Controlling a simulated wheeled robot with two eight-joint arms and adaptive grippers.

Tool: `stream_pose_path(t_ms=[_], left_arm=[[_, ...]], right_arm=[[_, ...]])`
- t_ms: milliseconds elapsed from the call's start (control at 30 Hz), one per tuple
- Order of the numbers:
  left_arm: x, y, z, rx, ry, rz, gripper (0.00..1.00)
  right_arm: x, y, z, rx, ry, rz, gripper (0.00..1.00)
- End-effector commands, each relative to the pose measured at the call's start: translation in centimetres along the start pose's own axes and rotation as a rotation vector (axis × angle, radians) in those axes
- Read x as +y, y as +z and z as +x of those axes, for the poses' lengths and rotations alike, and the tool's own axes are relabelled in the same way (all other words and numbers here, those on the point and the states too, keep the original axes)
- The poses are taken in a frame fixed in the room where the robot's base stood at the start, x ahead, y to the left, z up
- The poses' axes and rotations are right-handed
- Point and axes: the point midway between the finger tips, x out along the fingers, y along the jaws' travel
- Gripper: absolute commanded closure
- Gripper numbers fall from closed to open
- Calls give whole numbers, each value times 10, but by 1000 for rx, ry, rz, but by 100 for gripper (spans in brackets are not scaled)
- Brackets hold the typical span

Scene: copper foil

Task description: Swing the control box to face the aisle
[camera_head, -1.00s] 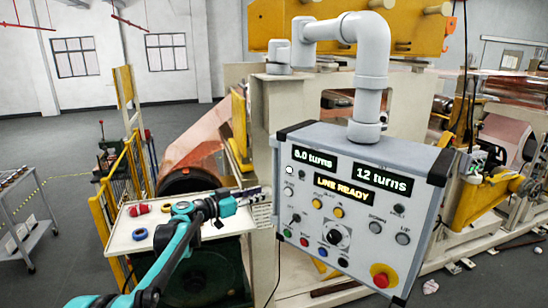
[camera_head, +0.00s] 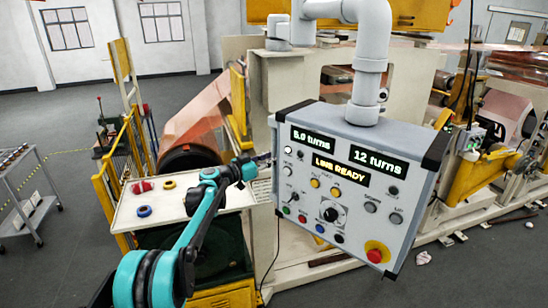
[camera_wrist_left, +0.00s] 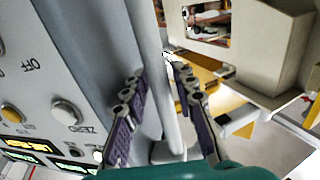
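The grey control box (camera_head: 350,180) hangs from a grey pipe arm (camera_head: 368,60), its panel of displays, buttons and knobs turned toward me and slightly left. The panel also shows along the left of the left wrist view (camera_wrist_left: 40,90). My left gripper (camera_head: 266,160) is at the box's left side, its tips partly hidden there. In the left wrist view my left gripper (camera_wrist_left: 157,74) has its two purple-padded fingers apart, with a grey upright bar (camera_wrist_left: 158,100) beside the box running between them. I cannot tell whether either finger touches it. My right gripper is out of view.
A white side table (camera_head: 180,220) with red, yellow and blue rolls stands below my left arm. A yellow guard rail (camera_head: 118,190) is left of it, and a grey cart (camera_head: 30,200) is farther left. Machine frames with copper foil (camera_head: 505,110) stand behind the box.

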Motion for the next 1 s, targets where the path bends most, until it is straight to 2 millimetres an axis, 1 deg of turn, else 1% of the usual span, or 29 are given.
stream_pose_path(t_ms=[67, 100, 167, 400, 567, 767, 867, 1000], left_arm=[[0, 0, 0, 0, 0, 0, 73], [0, 0, 0, 0, 0, 0, 84], [0, 0, 0, 0, 0, 0, 100], [0, 0, -1, 0, -2, 0, 100], [3, 1, -6, -1, -21, 0, 100], [14, 3, -24, -2, -90, 0, 100], [22, 4, -38, -2, -146, 1, 100], [39, 4, -60, -2, -244, 1, 100]], right_arm=[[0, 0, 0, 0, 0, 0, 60], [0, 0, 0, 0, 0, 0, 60], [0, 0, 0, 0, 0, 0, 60], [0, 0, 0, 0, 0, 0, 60], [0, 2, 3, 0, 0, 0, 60], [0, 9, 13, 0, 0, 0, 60], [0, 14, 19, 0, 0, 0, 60], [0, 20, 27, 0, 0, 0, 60]])
